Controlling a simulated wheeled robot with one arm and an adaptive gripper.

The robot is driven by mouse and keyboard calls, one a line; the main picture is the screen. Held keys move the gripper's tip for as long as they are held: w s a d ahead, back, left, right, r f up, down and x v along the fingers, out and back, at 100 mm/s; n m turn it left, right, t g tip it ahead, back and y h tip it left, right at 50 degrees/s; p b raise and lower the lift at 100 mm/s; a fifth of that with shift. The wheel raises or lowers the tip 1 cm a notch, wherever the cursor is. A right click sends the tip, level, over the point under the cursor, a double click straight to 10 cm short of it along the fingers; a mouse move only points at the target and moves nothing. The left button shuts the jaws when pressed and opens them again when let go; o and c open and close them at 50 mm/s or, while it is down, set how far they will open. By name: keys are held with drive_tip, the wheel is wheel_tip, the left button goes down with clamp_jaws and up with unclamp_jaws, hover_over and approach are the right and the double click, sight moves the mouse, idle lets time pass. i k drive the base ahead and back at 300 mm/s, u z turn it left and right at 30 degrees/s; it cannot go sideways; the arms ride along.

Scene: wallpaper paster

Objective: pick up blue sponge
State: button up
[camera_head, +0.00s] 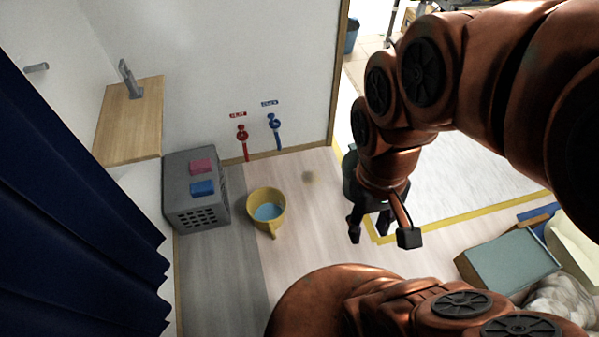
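The blue sponge (203,188) lies on top of a grey crate-like box (180,168) at the left, by the wall. A pink sponge (200,167) lies just behind it on the same box. My gripper (382,238) hangs over the floor right of the centre, well to the right of the sponge and apart from it. Its fingers are spread, with nothing seen between them.
A yellow bucket (256,203) with bluish contents stands on the floor between the box and my gripper. Red (243,134) and blue (275,125) taps are on the wall. A dark blue curtain (70,220) hangs at left. A teal box (508,262) is at right.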

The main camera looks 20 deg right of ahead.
sight(198, 189)
drive_tip(key=z, duration=0.5)
drive_tip(key=i, duration=0.95)
drive_tip(key=u, duration=2.95)
